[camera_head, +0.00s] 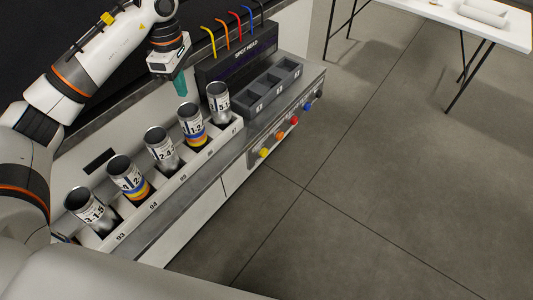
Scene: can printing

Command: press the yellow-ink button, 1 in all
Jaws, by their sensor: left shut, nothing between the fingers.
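The yellow-ink button (264,153) is on the front face of the printing machine, leftmost in a row with an orange, a red and a blue button. My left gripper (181,91) is shut and empty, pointing down above the row of cans, behind and to the left of the buttons. It is well apart from the yellow button. My right gripper is not in view.
Several printed cans, one of them a can with coloured bands (191,124), stand tilted in a white rack. The spot head (240,58) has coloured tubes on top. Dark trays (270,88) sit before it. A white table (470,20) stands far right. Open floor lies between.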

